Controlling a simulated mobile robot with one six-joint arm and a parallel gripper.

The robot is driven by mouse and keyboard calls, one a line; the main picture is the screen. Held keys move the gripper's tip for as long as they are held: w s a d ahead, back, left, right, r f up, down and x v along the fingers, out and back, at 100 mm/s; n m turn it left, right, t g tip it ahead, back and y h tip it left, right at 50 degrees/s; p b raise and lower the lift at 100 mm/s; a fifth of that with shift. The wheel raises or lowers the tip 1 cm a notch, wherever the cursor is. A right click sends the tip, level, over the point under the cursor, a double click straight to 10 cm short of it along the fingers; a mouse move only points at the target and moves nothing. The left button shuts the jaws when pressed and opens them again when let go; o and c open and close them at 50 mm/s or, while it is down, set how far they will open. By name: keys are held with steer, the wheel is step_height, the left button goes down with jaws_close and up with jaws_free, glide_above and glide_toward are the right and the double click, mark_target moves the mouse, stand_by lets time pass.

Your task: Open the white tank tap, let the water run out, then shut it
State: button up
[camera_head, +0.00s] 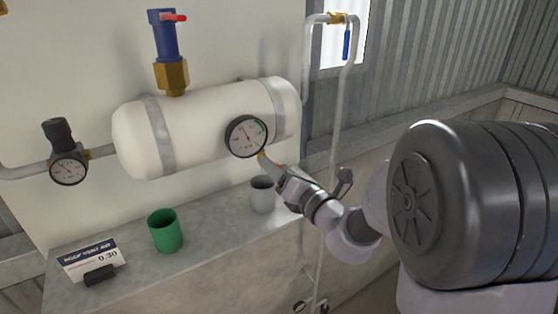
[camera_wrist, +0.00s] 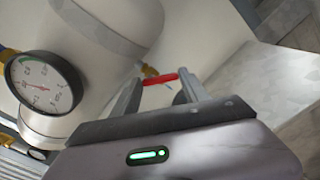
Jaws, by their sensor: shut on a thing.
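The white tank (camera_head: 205,120) is mounted along the wall, with a round dial gauge (camera_head: 246,136) on its front. The gauge also shows in the wrist view (camera_wrist: 42,84). A small brass fitting (camera_head: 262,154) shows under the tank just below the gauge. My gripper (camera_head: 272,166) is at this fitting. In the wrist view my gripper (camera_wrist: 162,88) is shut on a red tap handle (camera_wrist: 160,79), which spans between its fingers. The tap's spout is mostly hidden, and I see no running water. A grey cup (camera_head: 262,194) stands on the ledge below.
A green cup (camera_head: 165,230) and a small sign (camera_head: 91,258) stand on the ledge (camera_head: 205,262). A blue valve with a red lever (camera_head: 166,48) rises from the tank. A regulator with a gauge (camera_head: 67,155) is at left. A pipe with a blue-handled valve (camera_head: 346,44) stands at right.

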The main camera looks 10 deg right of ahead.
steer(key=shift+a+f+m+p, duration=0.1)
steer(key=shift+m+p, duration=0.7)
steer(key=shift+m, duration=0.3)
steer(key=shift+a+f+m+p, duration=0.1)
steer(key=shift+m+p, duration=0.65)
steer(key=shift+m, duration=0.35)
steer(key=o, duration=1.4)
steer(key=shift+w+a, duration=0.1)
steer(key=b+v, duration=1.4)
steer(key=v, duration=0.3)
steer(key=shift+s, duration=0.2)
